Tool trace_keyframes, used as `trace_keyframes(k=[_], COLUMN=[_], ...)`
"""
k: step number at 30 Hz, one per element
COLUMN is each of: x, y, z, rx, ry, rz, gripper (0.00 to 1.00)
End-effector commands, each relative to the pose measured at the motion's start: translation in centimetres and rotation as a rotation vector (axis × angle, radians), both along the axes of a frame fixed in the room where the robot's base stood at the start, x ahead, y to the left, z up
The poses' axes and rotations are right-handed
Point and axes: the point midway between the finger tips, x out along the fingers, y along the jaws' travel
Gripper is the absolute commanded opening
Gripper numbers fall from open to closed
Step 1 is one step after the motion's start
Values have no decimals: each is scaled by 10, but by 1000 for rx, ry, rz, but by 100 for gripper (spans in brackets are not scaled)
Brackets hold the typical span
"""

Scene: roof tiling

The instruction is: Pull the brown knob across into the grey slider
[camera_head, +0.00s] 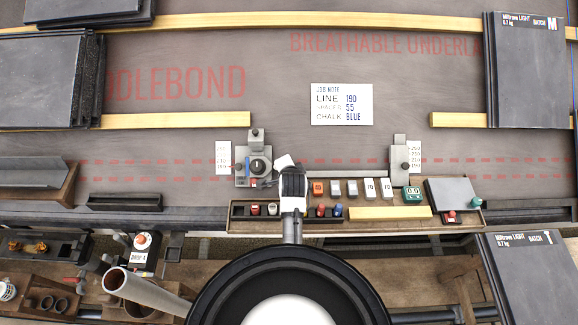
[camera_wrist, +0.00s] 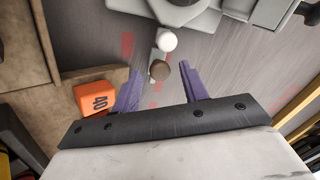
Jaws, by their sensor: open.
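The brown knob (camera_wrist: 160,70) shows in the wrist view between the two purple fingertips of my open gripper (camera_wrist: 161,68). I cannot tell whether either finger touches it. In the head view my gripper (camera_head: 284,162) is just right of the grey unit with a black dial (camera_head: 257,167); my wrist hides the brown knob there. A grey slider (camera_head: 399,155) with a dark knob stands further right beside a number scale, and a pale line runs towards it.
A wooden tray (camera_head: 468,216) of small coloured blocks and number tiles lies under and right of my wrist. An orange block marked 40 (camera_wrist: 95,98) is close to the left finger. The grey underlay between the dial unit and the slider is mostly clear. A job note (camera_head: 341,104) lies above.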

Motion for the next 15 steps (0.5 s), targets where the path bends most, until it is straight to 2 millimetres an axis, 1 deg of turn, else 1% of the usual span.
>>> trace_keyframes(k=[2, 3, 12, 13, 15], x=[0, 0, 0, 0, 0], y=[0, 0, 0, 0, 0], z=[0, 0, 0, 0, 0], rx=[0, 0, 0, 0, 0], ry=[0, 0, 0, 0, 0], rz=[0, 0, 0, 0, 0], gripper=[44, 41, 2, 0, 0])
